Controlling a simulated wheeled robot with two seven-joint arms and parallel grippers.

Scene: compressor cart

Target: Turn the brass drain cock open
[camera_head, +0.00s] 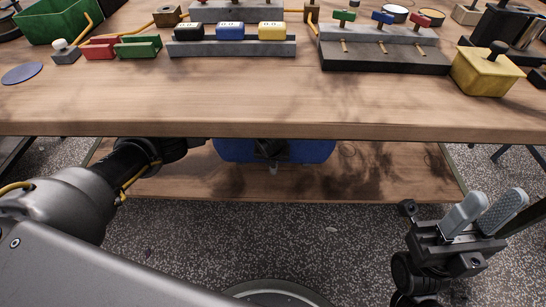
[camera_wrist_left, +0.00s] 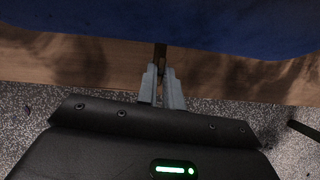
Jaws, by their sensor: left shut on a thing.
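The brass drain cock (camera_wrist_left: 160,56) shows in the left wrist view as a small brownish-brass piece at the tips of my left gripper (camera_wrist_left: 162,72). That gripper is shut on it, just below the blue tank (camera_wrist_left: 200,22). In the head view, the tank (camera_head: 310,152) sits under the table top, with its upper part hidden. My left arm reaches in under the table edge, and its fingers cannot be made out there. A small pale piece hangs below the tank, but I cannot tell what it is. My right gripper (camera_head: 484,212) is open and empty at the lower right.
The wooden table top (camera_head: 200,117) overhangs the tank, above a lower wooden shelf (camera_head: 390,180). On top stand a green bin (camera_head: 55,22), a block with coloured pieces (camera_head: 232,48), a valve block (camera_head: 383,60) and a yellow box (camera_head: 487,75). Speckled floor lies free in front.

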